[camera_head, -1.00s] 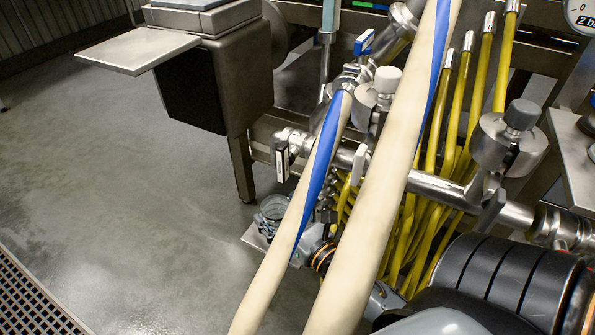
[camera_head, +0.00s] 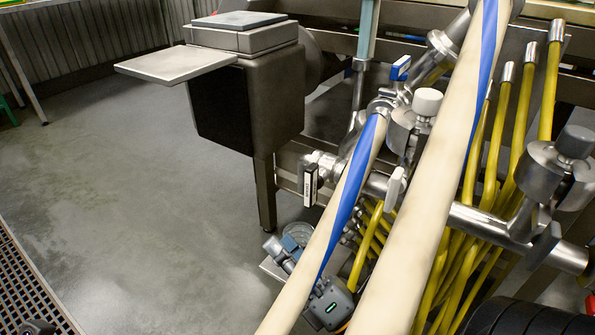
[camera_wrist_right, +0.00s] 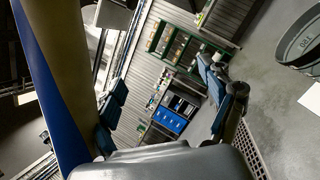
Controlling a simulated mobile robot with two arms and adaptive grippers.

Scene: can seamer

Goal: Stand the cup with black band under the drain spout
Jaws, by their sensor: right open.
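I cannot make out a cup with a black band in either view. A small valve with a black label (camera_head: 310,186) hangs from the steel pipe in the head view; I cannot tell whether it is the drain spout. My right gripper (camera_head: 288,243) is low beneath that valve, partly behind a cream hose with a blue stripe (camera_head: 345,195). In the right wrist view, its two fingers (camera_wrist_right: 165,92) stand wide apart with nothing seen between them.
A second thick cream hose (camera_head: 440,170) crosses the view. Several yellow hoses (camera_head: 505,150) crowd the right. A steel box on a leg (camera_head: 250,105) stands left of the pipes. Open floor (camera_head: 150,200) lies at left. A grey round container (camera_wrist_right: 300,42) shows in the wrist view.

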